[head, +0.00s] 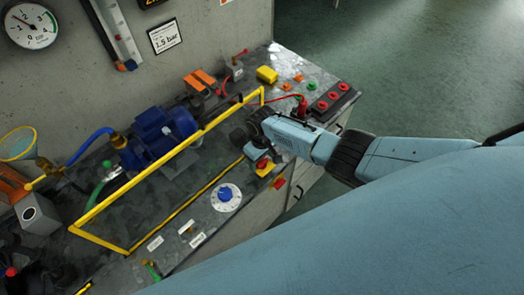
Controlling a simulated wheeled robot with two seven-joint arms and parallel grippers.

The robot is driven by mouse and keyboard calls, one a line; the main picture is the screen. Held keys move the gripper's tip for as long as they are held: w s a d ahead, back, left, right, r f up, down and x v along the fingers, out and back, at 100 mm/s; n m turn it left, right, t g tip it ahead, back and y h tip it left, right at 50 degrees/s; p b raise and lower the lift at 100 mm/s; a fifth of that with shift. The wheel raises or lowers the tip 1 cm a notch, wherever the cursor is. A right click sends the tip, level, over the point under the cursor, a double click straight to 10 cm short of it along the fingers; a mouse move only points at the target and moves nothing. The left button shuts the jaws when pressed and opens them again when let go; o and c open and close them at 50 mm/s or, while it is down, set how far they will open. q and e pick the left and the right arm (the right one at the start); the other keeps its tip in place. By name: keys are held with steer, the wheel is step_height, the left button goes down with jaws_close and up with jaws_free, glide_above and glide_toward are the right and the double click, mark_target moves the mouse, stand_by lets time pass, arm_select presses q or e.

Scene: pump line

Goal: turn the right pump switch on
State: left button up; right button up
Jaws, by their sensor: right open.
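A yellow switch with a red knob (265,166) sits near the front edge of the bench. I take it to be the right pump switch; its label cannot be read and part of it is hidden by my gripper. My right gripper (244,143) comes in from the right, just above and beside this switch, with its fingers partly hidden. It is open and I see nothing between its fingers. Whether it touches the switch I cannot tell. A blue pump motor (160,135) stands behind the yellow rail, left of the gripper. My left gripper is not in view.
A yellow guard rail (170,156) runs along the bench (205,215) close to my gripper. A white dial with a blue knob (226,197) lies front left of the switch. A red-button panel (333,97) and yellow block (267,74) are behind.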

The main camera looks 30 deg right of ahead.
mark_target(262, 161)
step_height(262, 161, up, 13)
steer(key=p, duration=0.3)
stand_by(0.5)
